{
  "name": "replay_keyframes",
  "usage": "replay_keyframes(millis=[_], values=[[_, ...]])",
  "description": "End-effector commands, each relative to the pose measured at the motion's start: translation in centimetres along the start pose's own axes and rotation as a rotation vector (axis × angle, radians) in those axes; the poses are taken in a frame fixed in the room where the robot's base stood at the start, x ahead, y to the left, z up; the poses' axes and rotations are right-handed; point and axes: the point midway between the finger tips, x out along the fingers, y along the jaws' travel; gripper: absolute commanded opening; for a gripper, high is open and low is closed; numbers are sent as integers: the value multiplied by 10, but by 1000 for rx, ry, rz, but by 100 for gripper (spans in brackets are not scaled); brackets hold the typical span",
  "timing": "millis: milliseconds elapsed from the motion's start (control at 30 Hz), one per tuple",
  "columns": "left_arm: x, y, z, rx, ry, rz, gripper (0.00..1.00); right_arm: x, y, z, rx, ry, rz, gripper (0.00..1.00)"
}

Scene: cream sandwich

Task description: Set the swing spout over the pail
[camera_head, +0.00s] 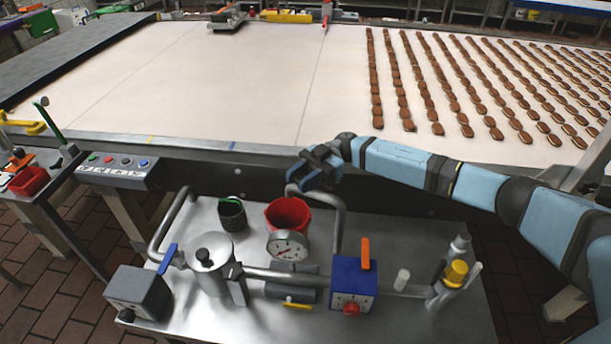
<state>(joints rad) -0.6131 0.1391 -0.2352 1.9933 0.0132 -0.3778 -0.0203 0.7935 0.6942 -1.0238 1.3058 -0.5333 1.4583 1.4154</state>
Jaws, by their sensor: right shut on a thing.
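The swing spout (339,215) is a bent grey metal pipe. It rises from the pipework on the steel table and bends left at the top. Its free end shows at the far rim of the red pail (287,215) in the picture; whether it is squarely above the opening I cannot tell. The pail stands upright on the table, partly hidden by a round gauge. My right gripper (311,179) comes in from the right and is shut on the upper bend of the spout; its fingertips are small and dark here. My left gripper is not in view.
A steel pot (211,262), a pressure gauge (287,246), a blue box with an orange lever (354,281) and a yellow-capped valve (455,273) crowd the table. A dark cup (232,214) stands left of the pail. The conveyor (240,90) with rows of biscuits lies behind.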

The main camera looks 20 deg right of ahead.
Motion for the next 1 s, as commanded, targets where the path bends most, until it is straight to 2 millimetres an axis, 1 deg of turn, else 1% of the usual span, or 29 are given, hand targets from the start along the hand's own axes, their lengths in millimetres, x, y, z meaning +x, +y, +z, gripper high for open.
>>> replay_keyframes(millis=[100, 300, 467, 867, 900, 1000], values=[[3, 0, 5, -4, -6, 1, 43, 6, -2, 2, 0, 0, -63, 0], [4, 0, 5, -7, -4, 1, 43, 13, -6, 1, 1, 0, -134, 0], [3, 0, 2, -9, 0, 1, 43, 15, -8, 1, 2, 0, -159, 0], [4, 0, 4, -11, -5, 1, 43, 15, -8, 1, 2, 0, -165, 0], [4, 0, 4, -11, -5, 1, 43, 15, -8, 1, 2, 0, -165, 33], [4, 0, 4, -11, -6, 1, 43, 15, -8, 1, 2, 0, -165, 54]])
